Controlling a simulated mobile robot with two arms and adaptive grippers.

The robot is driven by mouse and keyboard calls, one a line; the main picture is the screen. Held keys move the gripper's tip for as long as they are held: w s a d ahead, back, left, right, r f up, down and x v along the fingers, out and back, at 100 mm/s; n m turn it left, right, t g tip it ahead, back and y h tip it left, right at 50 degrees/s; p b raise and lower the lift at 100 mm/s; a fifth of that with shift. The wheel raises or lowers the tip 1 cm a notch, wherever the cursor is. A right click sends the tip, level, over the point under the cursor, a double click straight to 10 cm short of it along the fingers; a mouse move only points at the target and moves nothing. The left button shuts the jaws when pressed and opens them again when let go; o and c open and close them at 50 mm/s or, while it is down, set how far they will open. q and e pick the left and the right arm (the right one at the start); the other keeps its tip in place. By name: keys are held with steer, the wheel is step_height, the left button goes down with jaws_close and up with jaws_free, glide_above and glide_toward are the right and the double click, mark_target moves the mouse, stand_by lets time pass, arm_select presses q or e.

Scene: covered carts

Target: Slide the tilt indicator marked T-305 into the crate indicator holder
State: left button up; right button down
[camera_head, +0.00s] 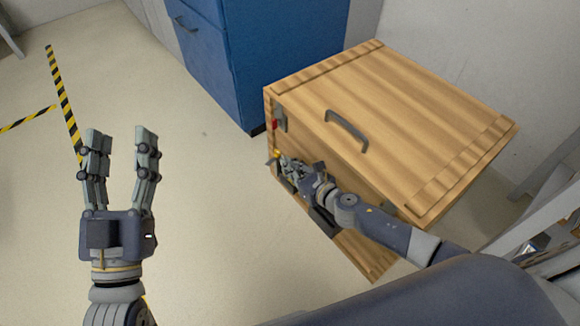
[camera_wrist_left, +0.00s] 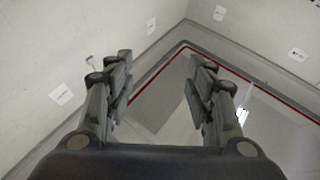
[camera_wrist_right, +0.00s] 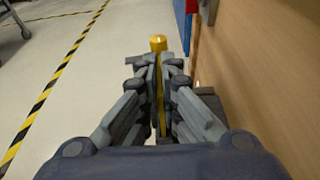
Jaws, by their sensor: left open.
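A wooden crate (camera_head: 395,110) stands right of centre in the head view. My right gripper (camera_head: 284,164) is low beside its front face. In the right wrist view the right fingers (camera_wrist_right: 160,75) are closed around a narrow yellow piece (camera_wrist_right: 158,43), its rounded end sticking out past the tips. I cannot read a T-305 mark on it or tell whether it is the tilt indicator. A grey bracket (camera_head: 281,119) with a red part sits at the crate's upper left corner; I cannot tell whether it is the holder. My left gripper (camera_head: 120,150) is open and empty over the floor.
A blue cabinet (camera_head: 255,55) stands behind the crate. The crate has a dark handle (camera_head: 347,130) on top. Yellow-black floor tape (camera_head: 62,95) runs at the left. The floor between the left gripper and the crate is clear.

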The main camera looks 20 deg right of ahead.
steer(key=shift+f+b, duration=0.5)
steer(key=shift+f, duration=0.05)
arm_select(q)
steer(key=s+r+t+h, duration=0.1)
steer(key=s+r+t, duration=0.3)
steer(key=r, duration=0.1)
steer(key=shift+s+a+r+h+b, duration=0.25)
steer(key=shift+s+r+h+b, duration=0.05)
steer(key=shift+s+r, duration=0.05)
arm_select(e)
steer(key=shift+f, duration=0.35)
stand_by(1.2)
